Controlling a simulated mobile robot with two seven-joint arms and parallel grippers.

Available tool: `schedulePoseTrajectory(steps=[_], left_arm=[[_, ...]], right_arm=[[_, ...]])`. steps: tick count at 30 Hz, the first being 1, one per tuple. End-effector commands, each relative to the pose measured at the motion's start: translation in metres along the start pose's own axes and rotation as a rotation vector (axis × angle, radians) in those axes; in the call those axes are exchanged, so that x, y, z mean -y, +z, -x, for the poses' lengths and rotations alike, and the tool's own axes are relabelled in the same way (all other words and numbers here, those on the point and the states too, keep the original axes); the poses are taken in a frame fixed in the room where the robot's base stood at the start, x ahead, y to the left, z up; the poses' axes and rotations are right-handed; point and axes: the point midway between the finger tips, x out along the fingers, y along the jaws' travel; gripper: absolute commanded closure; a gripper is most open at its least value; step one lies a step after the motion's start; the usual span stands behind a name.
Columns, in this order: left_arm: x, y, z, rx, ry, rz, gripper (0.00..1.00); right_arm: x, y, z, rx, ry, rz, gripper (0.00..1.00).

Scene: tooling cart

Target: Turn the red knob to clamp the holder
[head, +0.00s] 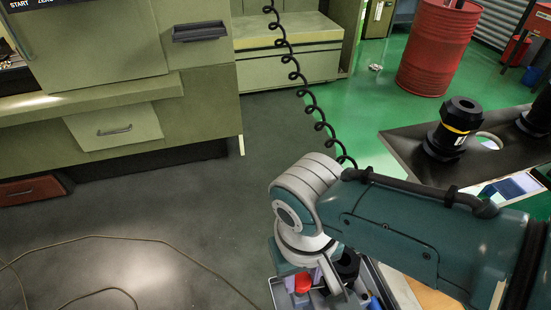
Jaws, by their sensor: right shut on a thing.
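The red knob (302,283) shows in the head view at the bottom centre, just below my right wrist and above a grey tray. My right gripper (305,278) points down and is shut on the knob; its fingertips are largely hidden by the wrist and hard to make out. A black holder (347,265) shows close to the right of the gripper, partly covered by my arm. My left gripper is not in view.
The grey tray (277,292) holds small red and blue items. A dark cart top (405,143) at right carries a black holder with a yellow ring (452,128). Green cabinets (205,95) stand at left, a red drum (435,50) behind. A cable (150,240) lies on the floor.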

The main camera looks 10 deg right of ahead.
Motion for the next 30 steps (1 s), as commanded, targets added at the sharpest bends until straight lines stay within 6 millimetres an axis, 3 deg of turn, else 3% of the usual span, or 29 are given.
schedulePoseTrajectory(steps=[9,23,24,30], left_arm=[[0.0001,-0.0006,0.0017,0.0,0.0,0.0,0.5],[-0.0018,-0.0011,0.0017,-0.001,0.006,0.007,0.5],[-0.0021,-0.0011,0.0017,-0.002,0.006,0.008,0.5],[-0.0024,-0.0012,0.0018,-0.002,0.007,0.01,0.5]], right_arm=[[-0.0005,0.001,-0.0009,-0.003,0.001,0.098,1.0],[-0.0009,0.0008,-0.0013,-0.005,0.002,0.111,1.0],[-0.001,0.0008,-0.0013,-0.005,0.002,0.111,0.62],[-0.0009,0.0006,-0.001,-0.005,0.002,0.11,0.4]])
